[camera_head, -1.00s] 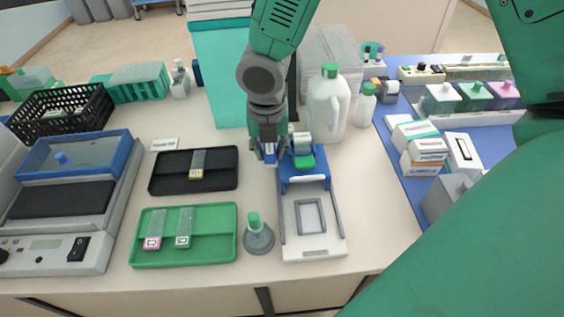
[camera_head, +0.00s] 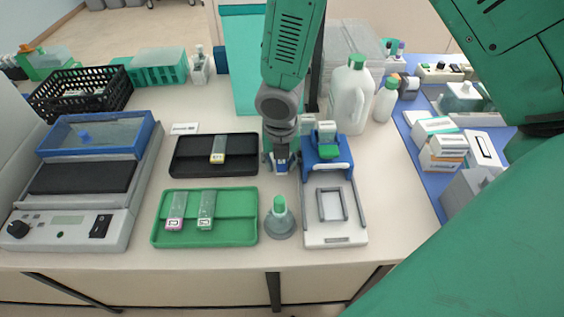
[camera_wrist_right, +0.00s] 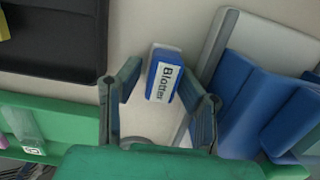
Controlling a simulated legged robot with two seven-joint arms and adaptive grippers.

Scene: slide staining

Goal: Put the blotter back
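The blotter is a small blue and white block with a "Blotter" label, in the right wrist view (camera_wrist_right: 163,77). In the head view it shows as a small blue and white patch (camera_head: 282,168) under my right gripper (camera_head: 280,163). In the right wrist view the gripper's two fingers (camera_wrist_right: 160,88) are spread, one on each side of the blotter, with visible gaps. The blotter seems to stand on the bare table between the black tray and the blue-and-white slide device; its underside is hidden. My left gripper is not in view.
The black tray (camera_head: 190,167) lies left of the gripper, and the green tray (camera_head: 240,237) is nearer. The slide device (camera_head: 345,236) stands close on the right. A green-capped bottle (camera_head: 280,222) stands in front. A white jug (camera_head: 347,105) is behind.

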